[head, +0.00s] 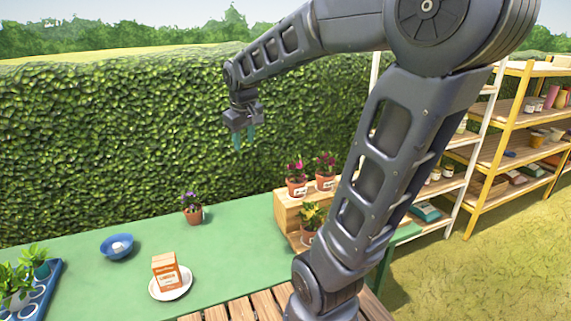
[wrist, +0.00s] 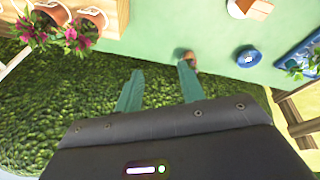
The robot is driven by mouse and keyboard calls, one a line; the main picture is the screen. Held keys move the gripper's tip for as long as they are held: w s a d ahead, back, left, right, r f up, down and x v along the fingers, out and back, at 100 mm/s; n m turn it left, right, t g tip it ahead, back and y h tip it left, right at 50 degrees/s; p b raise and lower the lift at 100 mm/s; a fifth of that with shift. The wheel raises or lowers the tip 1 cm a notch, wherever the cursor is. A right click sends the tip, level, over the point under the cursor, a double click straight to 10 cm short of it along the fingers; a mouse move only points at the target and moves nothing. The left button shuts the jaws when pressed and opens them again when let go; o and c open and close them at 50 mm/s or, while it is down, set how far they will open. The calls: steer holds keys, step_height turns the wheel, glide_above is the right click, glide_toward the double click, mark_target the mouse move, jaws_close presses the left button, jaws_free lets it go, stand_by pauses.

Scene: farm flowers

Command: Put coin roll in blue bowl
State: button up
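The blue bowl (head: 117,250) stands on the green table (head: 232,236) at the left in the head view. A small whitish thing, possibly the coin roll (head: 119,245), shows inside the bowl, but its shape is too small to be sure. The blue bowl also shows at the upper right of the wrist view (wrist: 247,62). My gripper (head: 244,140) is high above the table's back edge, in front of the hedge, pointing down. In the wrist view its two teal fingers (wrist: 158,82) are apart with nothing visible between them.
An orange-and-white box (head: 167,272) stands on a white plate (head: 171,296). A purple-flowered pot (head: 192,213) stands near the back edge. A wooden stand (head: 288,216) holds flower pots at right. A blue tray (head: 42,290) with plants is at far left. Shelves (head: 500,158) stand beyond.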

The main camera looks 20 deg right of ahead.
steer(key=s+d+f+m, duration=0.1)
steer(key=s+d+m, duration=0.1)
steer(key=s, duration=0.5)
steer(key=s+d+f+m+t, duration=0.1)
steer(key=s+d+f+m, duration=0.1)
steer(key=s+d, duration=0.3)
steer(key=shift+s+d+m, duration=0.2)
steer(key=shift+s+m, duration=0.2)
steer(key=shift+s, duration=0.95)
steer(key=shift+f, duration=0.1)
